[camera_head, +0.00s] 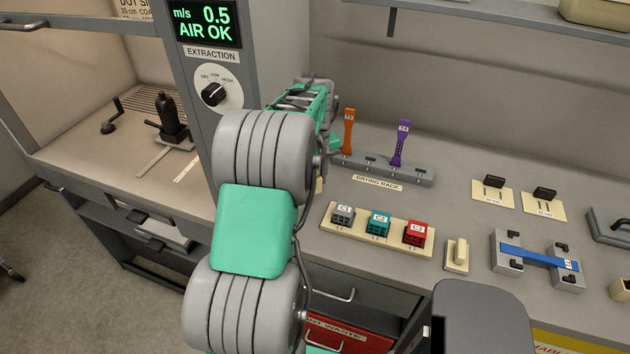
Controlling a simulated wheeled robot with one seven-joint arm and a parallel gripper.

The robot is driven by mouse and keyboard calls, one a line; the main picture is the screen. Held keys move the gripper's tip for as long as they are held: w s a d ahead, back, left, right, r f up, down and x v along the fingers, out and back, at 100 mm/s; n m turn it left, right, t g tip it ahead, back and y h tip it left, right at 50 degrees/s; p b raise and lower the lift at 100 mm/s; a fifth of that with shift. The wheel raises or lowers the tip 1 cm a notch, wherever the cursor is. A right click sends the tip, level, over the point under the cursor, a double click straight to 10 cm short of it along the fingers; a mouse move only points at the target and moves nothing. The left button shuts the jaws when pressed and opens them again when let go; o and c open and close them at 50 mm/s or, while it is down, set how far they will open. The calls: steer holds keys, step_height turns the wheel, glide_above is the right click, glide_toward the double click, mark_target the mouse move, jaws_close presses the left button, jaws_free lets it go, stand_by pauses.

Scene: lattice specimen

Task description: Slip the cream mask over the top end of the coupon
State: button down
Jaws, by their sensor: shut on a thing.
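My arm (255,230) rises through the middle of the head view and bends over the bench near the drying rack (420,175). Its far end is behind its own links, so my gripper and anything in it are hidden. An orange coupon (348,132) stands upright in the rack, close to the right of my arm's far end. A purple coupon (401,143) stands in the rack, leaning slightly. A blue bar (538,257) lies across two grey clamps. I cannot make out the cream mask for sure; a small cream upright piece (460,252) stands on a cream plate.
A cream tray (384,241) holds grey, teal and red blocks in front of the rack. Two cream plates with black tops (492,189) stand at the back right. The grey extraction column (185,85) is left of my arm. Bare bench shows between rack and plates.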

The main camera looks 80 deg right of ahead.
mark_target(316, 186)
steer(key=d+f, duration=0.1)
steer(key=w+d+f, duration=0.1)
steer(key=f, duration=0.1)
steer(key=shift+d+p, duration=0.1)
steer(key=shift+p, duration=0.25)
step_height(316, 186, down, 3)
steer(key=shift+s+r, duration=0.1)
steer(key=shift+r, duration=0.1)
steer(key=shift+f, duration=0.1)
steer(key=shift+f, duration=0.2)
steer(key=c, duration=1.2)
jaws_free()
steer(key=shift+r, duration=0.1)
steer(key=shift+c, duration=0.2)
step_height(316, 186, up, 12)
steer(key=shift+r+b, duration=0.2)
steer(key=shift+b, duration=0.65)
